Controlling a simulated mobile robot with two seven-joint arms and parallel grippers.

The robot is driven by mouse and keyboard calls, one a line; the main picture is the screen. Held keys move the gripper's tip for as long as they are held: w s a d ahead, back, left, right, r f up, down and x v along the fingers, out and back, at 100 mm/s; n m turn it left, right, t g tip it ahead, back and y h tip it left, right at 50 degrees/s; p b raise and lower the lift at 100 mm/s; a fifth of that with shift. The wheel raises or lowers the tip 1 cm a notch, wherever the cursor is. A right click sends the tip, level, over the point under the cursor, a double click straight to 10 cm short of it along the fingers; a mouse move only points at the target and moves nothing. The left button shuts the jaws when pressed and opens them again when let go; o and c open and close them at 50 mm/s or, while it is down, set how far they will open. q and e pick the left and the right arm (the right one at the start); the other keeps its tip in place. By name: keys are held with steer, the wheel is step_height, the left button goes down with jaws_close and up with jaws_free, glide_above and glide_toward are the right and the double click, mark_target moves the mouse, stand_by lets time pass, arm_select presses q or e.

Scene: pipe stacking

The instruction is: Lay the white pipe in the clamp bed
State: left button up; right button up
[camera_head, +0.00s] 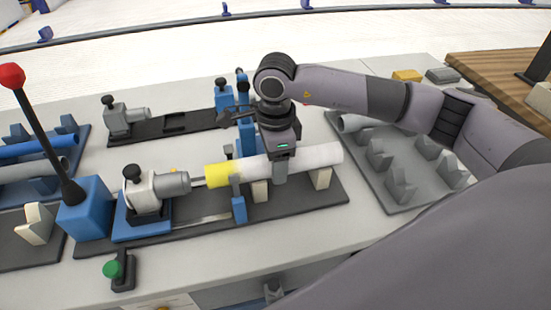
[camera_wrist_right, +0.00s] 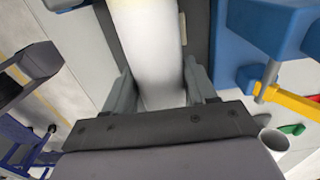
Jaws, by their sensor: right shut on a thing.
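The white pipe (camera_head: 321,156) with a yellow left end (camera_head: 214,175) lies lengthwise along the clamp bed (camera_head: 300,203), over its cream V-supports (camera_head: 321,178). I cannot tell whether it rests fully in them. My right gripper (camera_head: 280,172) is shut on the pipe near its middle, from above. In the right wrist view the pipe (camera_wrist_right: 150,45) runs between the two fingers (camera_wrist_right: 160,88). A blue clamp bracket (camera_head: 238,207) stands by the yellow end, and a grey cylinder unit (camera_head: 150,192) faces that end. My left gripper is not in view.
A red-knobbed lever (camera_head: 38,130) on a blue block stands at the left. A grey rack (camera_head: 400,185) with V-holders and another pipe (camera_head: 357,122) is at the right. A dark fixture (camera_head: 175,123) lies behind the bed. A green button (camera_head: 112,269) sits in front.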

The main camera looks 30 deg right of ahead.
steer(key=o, duration=1.2)
steer(key=shift+r+b, duration=0.35)
steer(key=shift+r, duration=3.3)
